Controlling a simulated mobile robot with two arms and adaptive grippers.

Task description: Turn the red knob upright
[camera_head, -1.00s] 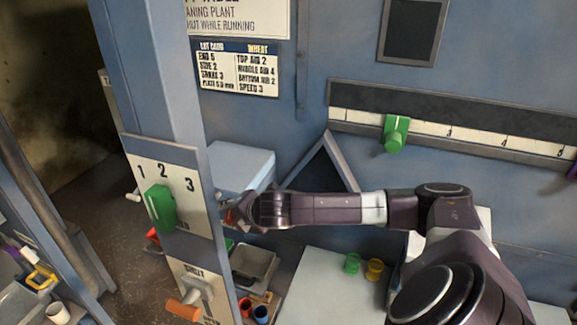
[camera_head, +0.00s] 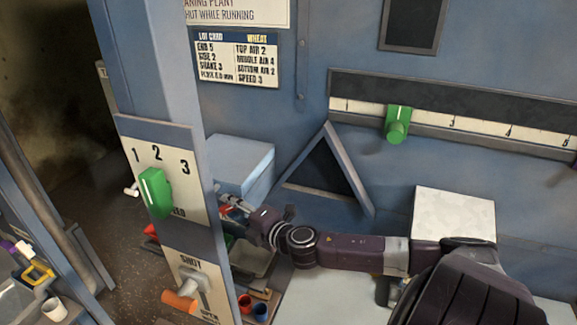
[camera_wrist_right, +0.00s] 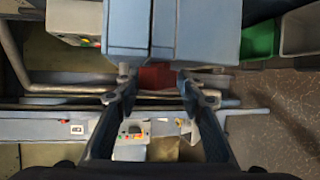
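My right gripper (camera_head: 228,205) is beside the right side of the blue post, partly hidden by its edge. In the right wrist view its two fingers (camera_wrist_right: 156,78) are apart. A red patch (camera_wrist_right: 155,77) shows between and beyond the fingertips, below a blue-grey block (camera_wrist_right: 172,30); I cannot tell whether it is the red knob or a bin. A small red spot (camera_head: 218,188) also shows by the gripper in the head view. No clear red knob shows there. An orange-handled lever (camera_head: 180,300) sits low on the post by a SHUT/OPEN label. My left gripper is out of view.
A green knob (camera_head: 156,192) is on the post's 1-2-3 plate (camera_head: 190,190). A green slider (camera_head: 398,122) sits on the wall scale. A light blue box (camera_head: 240,165) is behind my gripper. Bins, including a grey one (camera_head: 252,258), and cups (camera_head: 260,312) stand below.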

